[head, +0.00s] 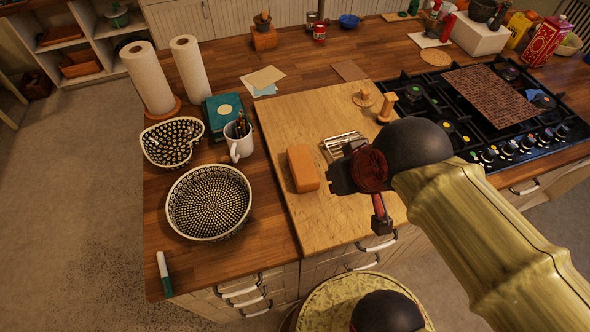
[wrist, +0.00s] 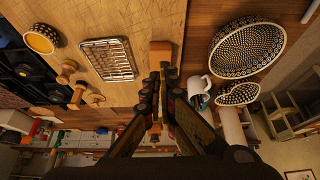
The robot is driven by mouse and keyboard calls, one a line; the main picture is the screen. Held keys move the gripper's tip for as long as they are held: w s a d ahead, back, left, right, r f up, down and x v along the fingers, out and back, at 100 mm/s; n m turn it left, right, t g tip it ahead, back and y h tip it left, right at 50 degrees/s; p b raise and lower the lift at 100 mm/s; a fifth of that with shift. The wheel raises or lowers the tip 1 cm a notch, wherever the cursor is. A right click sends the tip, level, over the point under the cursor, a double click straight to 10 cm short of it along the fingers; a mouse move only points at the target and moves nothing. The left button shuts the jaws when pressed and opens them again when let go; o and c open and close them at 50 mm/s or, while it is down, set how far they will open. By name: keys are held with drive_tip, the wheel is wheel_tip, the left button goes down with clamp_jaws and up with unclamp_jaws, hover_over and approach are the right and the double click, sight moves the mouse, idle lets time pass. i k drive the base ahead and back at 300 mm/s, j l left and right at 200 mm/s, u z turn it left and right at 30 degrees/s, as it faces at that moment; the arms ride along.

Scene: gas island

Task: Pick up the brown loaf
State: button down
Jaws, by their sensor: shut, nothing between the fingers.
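The brown loaf (head: 302,168) is a plain rectangular orange-brown block lying on the light wooden board (head: 270,125). In the wrist view the loaf (wrist: 161,48) shows just beyond my fingertips, its near part hidden by them. My gripper (head: 342,178) is just right of the loaf in the head view, above the board. In the wrist view my gripper's fingers (wrist: 165,75) are together with nothing between them. I cannot tell exactly how far above the loaf they are.
A patterned round dish (head: 208,203), a patterned heart-shaped dish (head: 172,142) and a white mug (head: 238,146) stand to the left. Wooden pieces (head: 387,107) and the gas hob (head: 440,125) are at the right.

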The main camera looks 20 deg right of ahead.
sight(304, 173)
drive_tip(key=k+j, duration=0.2)
drive_tip(key=j, duration=0.15)
drive_tip(key=k+j, duration=0.2)
drive_tip(key=j, duration=0.15)
drive_tip(key=k+j, duration=0.2)
drive_tip(key=j, duration=0.15)
drive_tip(key=z, duration=0.05)
